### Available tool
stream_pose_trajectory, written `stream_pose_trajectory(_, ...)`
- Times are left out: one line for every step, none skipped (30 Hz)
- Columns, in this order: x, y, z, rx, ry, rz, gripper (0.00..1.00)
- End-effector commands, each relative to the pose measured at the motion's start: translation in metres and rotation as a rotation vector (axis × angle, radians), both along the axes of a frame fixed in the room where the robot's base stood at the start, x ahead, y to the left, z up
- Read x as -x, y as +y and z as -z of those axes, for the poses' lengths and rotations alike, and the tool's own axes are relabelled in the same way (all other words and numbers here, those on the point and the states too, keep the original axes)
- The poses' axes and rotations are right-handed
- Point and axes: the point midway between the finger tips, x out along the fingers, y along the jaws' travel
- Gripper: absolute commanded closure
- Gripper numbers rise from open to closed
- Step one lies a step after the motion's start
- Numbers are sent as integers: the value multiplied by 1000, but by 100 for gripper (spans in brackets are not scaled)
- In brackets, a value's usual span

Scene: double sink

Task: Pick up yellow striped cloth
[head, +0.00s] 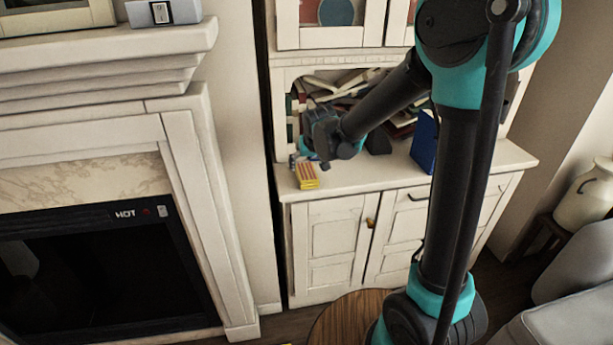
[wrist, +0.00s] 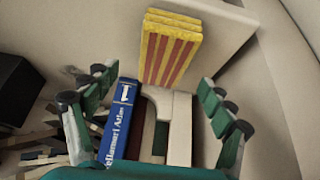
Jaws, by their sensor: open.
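The yellow striped cloth (head: 307,177) is a small folded stack, yellow with red stripes, on the left front part of the white cabinet's counter. In the wrist view the cloth (wrist: 169,50) is at the upper middle, beyond the fingertips. My gripper (head: 322,158) is just above and behind the cloth in the head view. In the wrist view my gripper (wrist: 157,98) has its fingers spread wide and empty, and the cloth is not between them.
The white cabinet counter (head: 440,178) has free room to the right of the cloth. A blue book (head: 424,142) stands further right, and several loose books (head: 350,85) fill the shelf behind. A fireplace (head: 100,230) stands to the left. A blue atlas (wrist: 120,120) shows in the wrist view.

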Motion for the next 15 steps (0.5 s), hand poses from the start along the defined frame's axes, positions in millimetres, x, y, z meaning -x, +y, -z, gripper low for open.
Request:
stream_pose_trajectory(-1, 0, 2, 0, 0, 0, 17)
stream_pose_trajectory(-2, 0, 3, 0, 0, 0, 17)
stream_pose_trajectory(-2, 0, 4, 0, 0, 0, 17)
stream_pose_trajectory(-3, 1, 5, 0, 0, 0, 17)
stream_pose_trajectory(-3, 1, 7, 0, 0, 0, 17)
stream_pose_trajectory(-4, 2, 9, 0, 0, 0, 17)
stream_pose_trajectory(-6, 3, 11, 0, 0, 0, 17)
stream_pose_trajectory(-7, 4, 14, 0, 0, 0, 17)
stream_pose_trajectory(-9, 5, 19, 0, 0, 0, 17)
stream_pose_trajectory(-11, 6, 22, 0, 0, 0, 17)
stream_pose_trajectory(-13, 7, 26, 0, 0, -1, 17)
stream_pose_trajectory(-15, 9, 30, 0, 0, -1, 17)
stream_pose_trajectory(-16, 9, 33, 0, 0, 0, 17)
stream_pose_trajectory(-18, 9, 36, 0, 0, 0, 17)
stream_pose_trajectory(-20, 10, 40, 0, 0, 0, 17)
